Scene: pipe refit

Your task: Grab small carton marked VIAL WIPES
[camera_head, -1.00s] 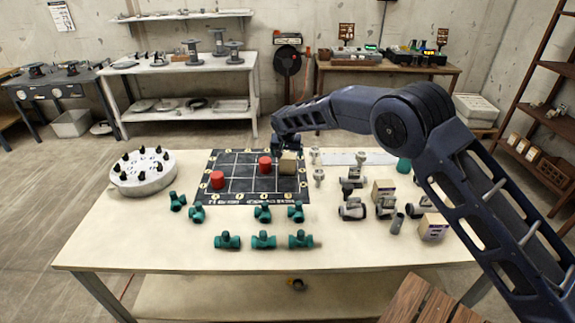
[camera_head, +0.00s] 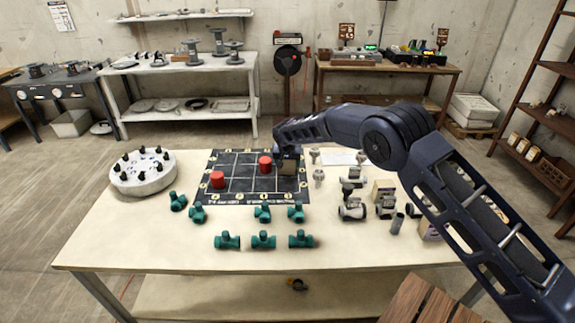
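A small tan carton (camera_head: 288,169) stands on the dark gridded mat near its right edge. Two other small cartons are at the right of the table: one (camera_head: 383,189) behind the valves, another (camera_head: 428,231) nearer the front and largely hidden by my arm. No label is legible, so I cannot tell which is marked VIAL WIPES. My gripper (camera_head: 289,154) is at the top of the carton on the mat. Its fingers are too small and dark to show whether they are open or shut, or touch the carton.
The mat (camera_head: 229,196) also holds two red cylinders (camera_head: 218,179) (camera_head: 265,164). Several green pipe tees (camera_head: 263,240) stand before it. Grey valves and fittings (camera_head: 352,209) crowd the right. A round white holder with black pegs (camera_head: 142,187) is at left. The table's front strip is clear.

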